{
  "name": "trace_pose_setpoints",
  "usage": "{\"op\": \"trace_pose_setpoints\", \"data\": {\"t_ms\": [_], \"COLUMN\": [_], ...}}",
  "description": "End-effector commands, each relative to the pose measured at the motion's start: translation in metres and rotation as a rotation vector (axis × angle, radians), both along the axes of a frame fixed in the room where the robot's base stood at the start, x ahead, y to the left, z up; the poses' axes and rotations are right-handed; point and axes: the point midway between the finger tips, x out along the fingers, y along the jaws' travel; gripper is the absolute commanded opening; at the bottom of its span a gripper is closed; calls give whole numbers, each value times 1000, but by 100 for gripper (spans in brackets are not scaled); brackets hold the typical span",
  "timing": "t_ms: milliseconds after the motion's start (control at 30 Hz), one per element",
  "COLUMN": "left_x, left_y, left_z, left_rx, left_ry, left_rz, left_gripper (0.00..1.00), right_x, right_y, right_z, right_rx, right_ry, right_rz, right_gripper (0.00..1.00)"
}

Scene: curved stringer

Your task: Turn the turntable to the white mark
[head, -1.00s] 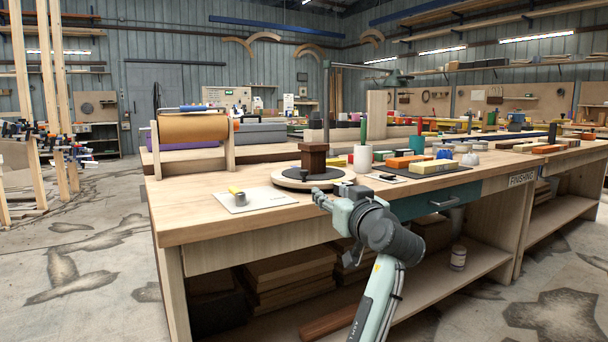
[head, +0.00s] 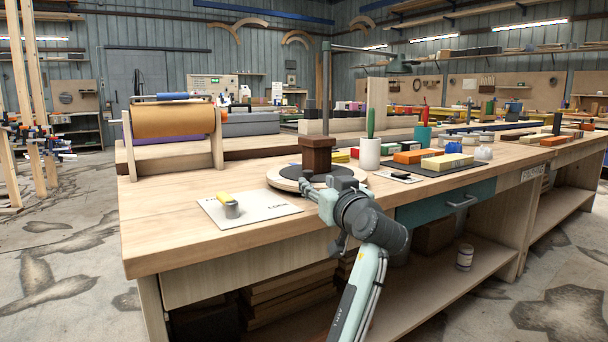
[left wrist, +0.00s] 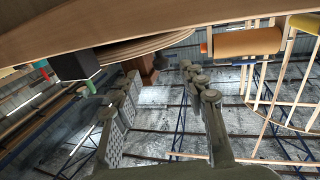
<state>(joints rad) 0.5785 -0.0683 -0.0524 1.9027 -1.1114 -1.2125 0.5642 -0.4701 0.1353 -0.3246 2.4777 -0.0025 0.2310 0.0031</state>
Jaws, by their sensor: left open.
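I cannot make out the white mark. My right gripper is not in view.
A white cup (head: 370,154) and coloured blocks stand to the right. A brown roll (head: 172,120) on a stand is behind. The front left benchtop is clear.

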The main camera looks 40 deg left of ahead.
Motion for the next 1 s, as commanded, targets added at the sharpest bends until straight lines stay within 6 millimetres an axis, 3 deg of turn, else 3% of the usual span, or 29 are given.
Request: {"op": "trace_pose_setpoints", "data": {"t_ms": [433, 833, 1000], "left_x": [39, 46, 45], "left_y": [52, 60, 60], "left_z": [0, 0, 0], "left_rx": [2, 0, 0], "left_ry": [1, 0, 0], "left_rz": [3, 1, 1], "left_gripper": [42, 42, 24], "right_x": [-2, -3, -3], "right_y": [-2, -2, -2], "right_z": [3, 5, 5], "right_rx": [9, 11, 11], "right_ry": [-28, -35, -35], "right_rz": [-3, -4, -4], "right_gripper": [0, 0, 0]}}
